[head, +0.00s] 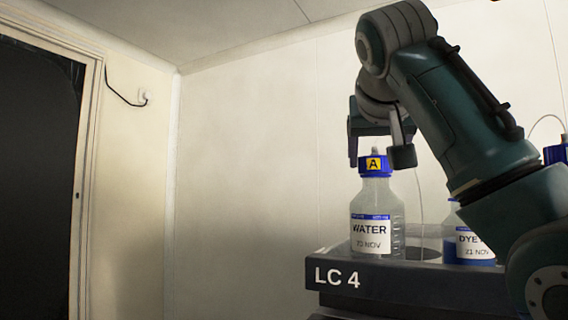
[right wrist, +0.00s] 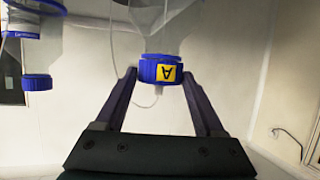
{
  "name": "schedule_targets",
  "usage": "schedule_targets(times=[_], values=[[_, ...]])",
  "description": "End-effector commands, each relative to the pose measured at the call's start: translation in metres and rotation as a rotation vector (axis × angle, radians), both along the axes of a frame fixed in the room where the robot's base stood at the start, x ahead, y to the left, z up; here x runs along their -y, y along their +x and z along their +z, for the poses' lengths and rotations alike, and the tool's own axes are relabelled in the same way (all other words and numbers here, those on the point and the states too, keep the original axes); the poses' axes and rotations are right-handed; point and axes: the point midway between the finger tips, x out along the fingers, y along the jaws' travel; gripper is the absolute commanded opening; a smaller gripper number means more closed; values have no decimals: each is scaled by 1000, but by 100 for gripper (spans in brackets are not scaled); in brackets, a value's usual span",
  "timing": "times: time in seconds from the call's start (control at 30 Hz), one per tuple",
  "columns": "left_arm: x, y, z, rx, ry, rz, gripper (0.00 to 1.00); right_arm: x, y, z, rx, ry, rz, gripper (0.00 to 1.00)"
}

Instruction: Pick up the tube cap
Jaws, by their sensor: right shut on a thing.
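The tube cap (head: 375,168) is blue with a yellow "A" label and sits on top of the clear WATER bottle (head: 376,207). It shows upside down in the right wrist view (right wrist: 160,70), with the bottle above it. My right gripper (head: 378,160) comes from above, with one finger on each side of the cap. In the right wrist view my right gripper (right wrist: 160,75) is shut on the cap. The bottle stands upright on the dark tray marked LC 4 (head: 400,283). My left gripper is not in view.
A bottle of blue liquid labelled DYE (head: 470,248) stands right of the WATER bottle, partly behind my right arm. Another blue cap (head: 556,153) shows at the right edge. Thin tubes (head: 420,205) run near the bottles. The left side is open in front of bare walls.

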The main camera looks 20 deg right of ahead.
Motion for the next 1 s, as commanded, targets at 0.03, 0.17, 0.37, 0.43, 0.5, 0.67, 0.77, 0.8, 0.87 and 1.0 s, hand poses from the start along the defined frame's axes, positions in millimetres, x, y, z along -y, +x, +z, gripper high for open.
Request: schedule_targets(times=[0.03,0.17,0.37,0.43,0.5,0.67,0.77,0.8,0.87,1.0], values=[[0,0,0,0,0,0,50,0,0,0,0,0,0,36],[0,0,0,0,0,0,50,0,0,0,1,-1,0,21],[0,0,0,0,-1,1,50,0,0,0,1,-1,0,18],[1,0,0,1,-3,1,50,0,0,1,1,-1,0,18],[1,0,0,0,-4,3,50,0,0,4,1,0,0,18],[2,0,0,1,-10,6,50,0,0,22,5,0,0,18],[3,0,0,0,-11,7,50,0,0,39,6,1,-1,17],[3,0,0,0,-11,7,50,0,0,47,5,0,0,17],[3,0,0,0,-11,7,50,0,0,59,5,0,0,17],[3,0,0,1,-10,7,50,0,0,83,3,1,-1,17]])
